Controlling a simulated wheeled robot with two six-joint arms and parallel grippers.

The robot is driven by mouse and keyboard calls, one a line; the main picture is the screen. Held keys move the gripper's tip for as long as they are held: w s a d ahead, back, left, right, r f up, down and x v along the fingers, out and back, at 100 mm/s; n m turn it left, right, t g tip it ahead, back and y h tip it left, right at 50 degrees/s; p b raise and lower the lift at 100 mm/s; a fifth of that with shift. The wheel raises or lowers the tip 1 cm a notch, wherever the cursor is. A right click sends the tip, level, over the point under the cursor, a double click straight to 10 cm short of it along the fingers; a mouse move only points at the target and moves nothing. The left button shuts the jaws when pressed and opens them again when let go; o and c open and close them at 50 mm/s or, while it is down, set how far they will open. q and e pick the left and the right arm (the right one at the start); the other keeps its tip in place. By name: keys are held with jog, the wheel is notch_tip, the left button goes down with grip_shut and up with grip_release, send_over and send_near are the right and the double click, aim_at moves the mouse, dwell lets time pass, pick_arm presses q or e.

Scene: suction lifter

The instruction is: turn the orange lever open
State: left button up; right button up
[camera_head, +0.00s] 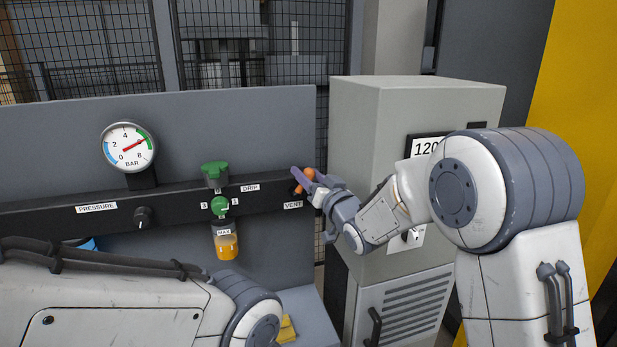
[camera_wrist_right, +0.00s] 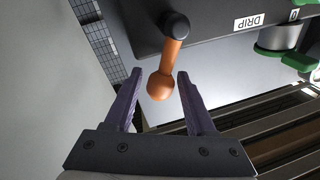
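The orange lever (camera_head: 304,176) sits at the right end of the dark rail, by the VENT label (camera_head: 293,205). In the right wrist view the lever (camera_wrist_right: 167,62) is a rod with a round knob, running from a dark pivot. My right gripper (camera_head: 302,182) is at the lever. In the right wrist view its two purple fingers (camera_wrist_right: 158,76) are open, with the knob between them and space on both sides. My left gripper is not visible; only my left arm crosses the lower left.
A gauge (camera_head: 128,147) stands above the PRESSURE label. A green-topped drip unit with an amber bowl (camera_head: 226,246) hangs left of the lever. A grey cabinet (camera_head: 365,140) stands close behind my right arm. A black knob (camera_head: 143,216) sits on the rail (camera_head: 60,214).

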dwell(0.3)
jog(key=shift+s+d, duration=0.15)
jog(key=shift+s, duration=0.1)
jog(key=b+v, duration=0.4)
jog(key=v, duration=0.6)
